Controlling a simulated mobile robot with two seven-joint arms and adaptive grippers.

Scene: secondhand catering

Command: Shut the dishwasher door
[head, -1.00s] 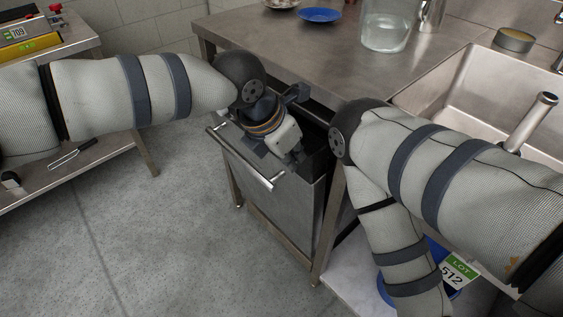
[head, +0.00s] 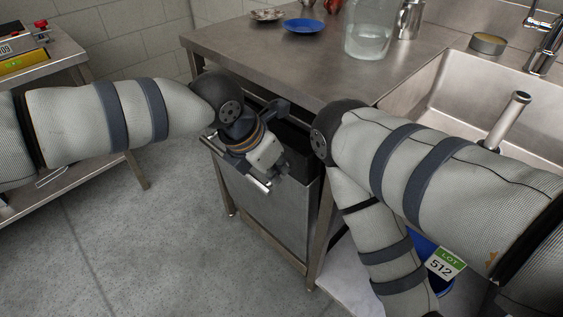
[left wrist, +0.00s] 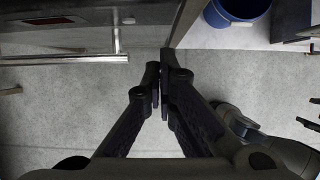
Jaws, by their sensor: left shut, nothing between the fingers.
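The dishwasher door (head: 268,210) is a steel panel under the worktop, with a bar handle (head: 233,166) across its upper front. It stands partly open, leaning out, with a dark gap (head: 293,135) behind its top edge. In the head view my left gripper (head: 277,170) is over the door's top edge, close to the handle's right end. I cannot tell whether it touches the door. In the left wrist view my left gripper (left wrist: 160,82) is shut and empty, with a steel panel and bar (left wrist: 60,57) at upper left.
The steel worktop (head: 270,58) holds a blue plate (head: 304,26) and a glass jar (head: 369,30). A sink (head: 460,100) is at right. A blue bucket (head: 440,284) with a lot tag stands below. The floor (head: 150,250) before the door is clear.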

